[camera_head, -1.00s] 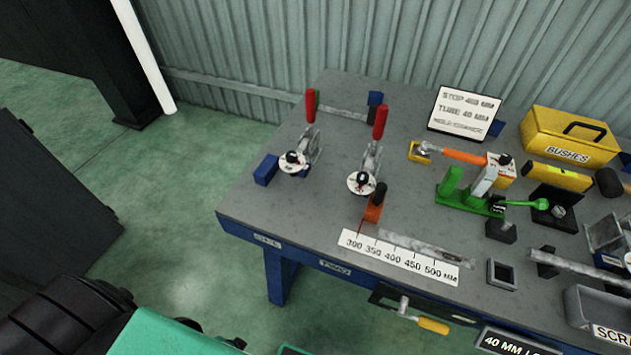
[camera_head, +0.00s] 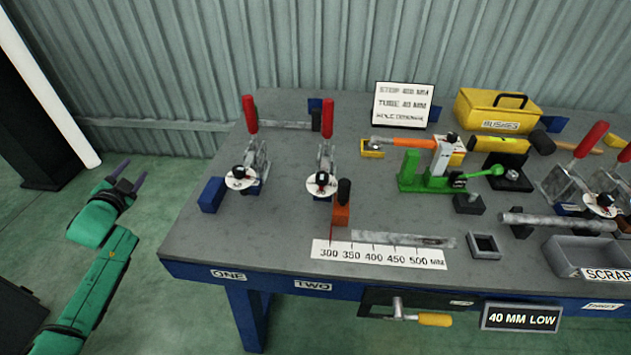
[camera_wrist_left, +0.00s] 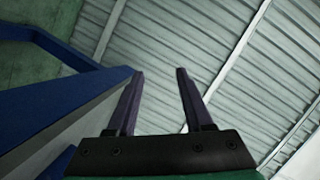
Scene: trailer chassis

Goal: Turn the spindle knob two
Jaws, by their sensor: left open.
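A small black knob on a round white dial (camera_head: 315,191) sits at the front of the second red-handled clamp (camera_head: 327,148), above the bench-edge label TWO (camera_head: 313,286). I take this black knob (camera_head: 322,178) as spindle knob two. A like knob (camera_head: 239,172) on a white dial sits at the first clamp, above the label ONE. My left gripper (camera_head: 133,173) is off the bench's left side, over the floor, well apart from both knobs. Its two dark fingers stand open and empty, also in the left wrist view (camera_wrist_left: 160,74). My right gripper is not in view.
The grey bench top (camera_head: 205,242) has a blue edge. A blue block (camera_head: 212,194) stands at its left, beside clamp one. An orange stop block (camera_head: 341,213) stands just right of dial two, behind a ruler strip (camera_head: 378,255). Free floor lies left of the bench.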

